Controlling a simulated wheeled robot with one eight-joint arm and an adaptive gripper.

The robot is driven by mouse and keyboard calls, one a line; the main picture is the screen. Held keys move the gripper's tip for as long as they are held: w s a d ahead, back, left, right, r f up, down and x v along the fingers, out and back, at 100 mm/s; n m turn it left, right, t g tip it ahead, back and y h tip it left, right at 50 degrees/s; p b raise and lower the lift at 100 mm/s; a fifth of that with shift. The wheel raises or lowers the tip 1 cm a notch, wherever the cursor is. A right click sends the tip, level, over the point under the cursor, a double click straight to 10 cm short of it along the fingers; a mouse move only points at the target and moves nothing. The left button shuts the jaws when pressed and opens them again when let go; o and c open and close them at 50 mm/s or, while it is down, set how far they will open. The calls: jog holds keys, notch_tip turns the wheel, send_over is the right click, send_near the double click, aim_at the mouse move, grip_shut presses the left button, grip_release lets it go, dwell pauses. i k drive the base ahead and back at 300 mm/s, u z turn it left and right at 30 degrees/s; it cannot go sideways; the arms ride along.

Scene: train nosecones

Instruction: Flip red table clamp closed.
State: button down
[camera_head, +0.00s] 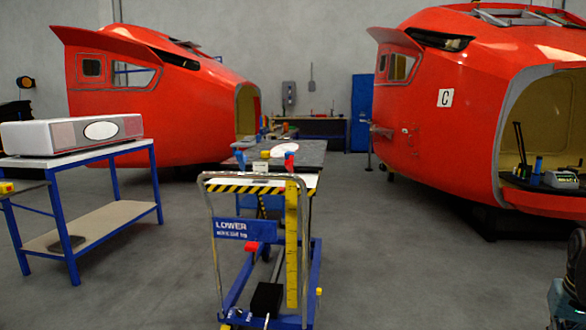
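A small blue part (240,158) stands at the near left corner of the same top. My gripper is not in view.
The lift table's push handle (207,230) and blue base (315,270) face me. A blue bench (150,165) with a white unit stands left. Red nosecones stand back left (190,115) and right (440,110). Grey floor is open on both sides of the lift table.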

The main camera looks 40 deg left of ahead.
aim_at(288, 164)
jog(key=u, duration=0.5)
jog(key=i, duration=0.85)
jog(key=u, duration=0.75)
jog(key=i, duration=0.3)
jog(key=u, duration=0.25)
